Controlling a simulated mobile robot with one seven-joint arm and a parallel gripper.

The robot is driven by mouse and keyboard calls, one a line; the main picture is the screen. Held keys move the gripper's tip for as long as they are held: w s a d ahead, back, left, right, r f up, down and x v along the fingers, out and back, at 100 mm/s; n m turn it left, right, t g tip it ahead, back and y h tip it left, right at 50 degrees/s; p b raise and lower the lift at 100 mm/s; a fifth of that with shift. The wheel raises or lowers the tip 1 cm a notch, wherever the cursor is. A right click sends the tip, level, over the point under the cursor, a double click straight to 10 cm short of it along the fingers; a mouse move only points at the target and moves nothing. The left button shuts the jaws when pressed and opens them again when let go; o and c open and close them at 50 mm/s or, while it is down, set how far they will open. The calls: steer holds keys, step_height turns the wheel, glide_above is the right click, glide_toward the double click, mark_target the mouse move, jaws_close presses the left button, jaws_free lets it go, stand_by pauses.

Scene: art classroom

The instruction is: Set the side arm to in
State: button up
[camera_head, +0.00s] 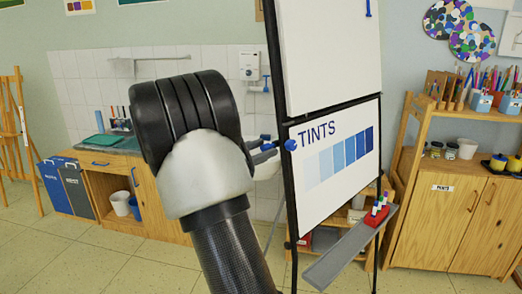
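A black-framed flip-chart stand (281,95) fills the middle of the head view, with a lower sheet reading TINTS. A round blue knob (290,145) sits on its left upright. Another blue piece (368,8) shows at the top, by the upper sheet. I cannot make out clearly which bar is the side arm or how it is set. My arm covers the area left of the stand. Dark finger-like parts of my gripper (265,153) show at its right edge, pointing at the knob, close to it. Most of the gripper is hidden; its opening and any contact are unclear.
The stand's grey tray (350,252) juts forward, holding a red marker holder (376,215). A wooden paints cabinet (443,215) stands at right, a sink counter (95,163) and blue and dark bins (65,186) at left. The floor at lower left is clear.

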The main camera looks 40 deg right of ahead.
steer(key=s+a, duration=0.1)
steer(key=a, duration=1.6)
steer(key=shift+s+a+b, duration=0.15)
steer(key=shift+s+b, duration=0.2)
